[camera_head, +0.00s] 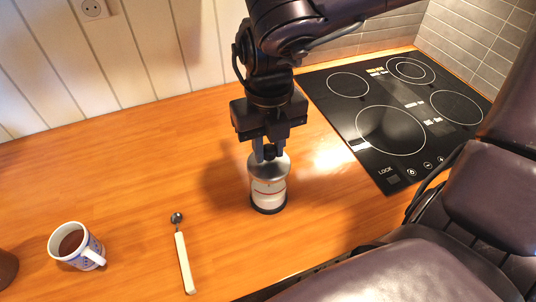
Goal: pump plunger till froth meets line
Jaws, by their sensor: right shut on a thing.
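A milk frother jar (268,192) stands upright on the wooden counter, with a metal lid, a dark base and white contents behind a red line. My right gripper (269,152) is directly above the jar, pointing down, and is shut on the plunger's knob at the top. The knob is mostly hidden between the fingers, and the lid sits just below them. I cannot tell exactly how the froth's top stands against the red line. My left gripper is not in view.
A white patterned mug (92,256) with brown drink stands at the left. A spoon (184,262) with a pale handle lies between mug and jar. A black cooktop (390,125) is at the right. A brown object (6,268) is cut off at the left edge.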

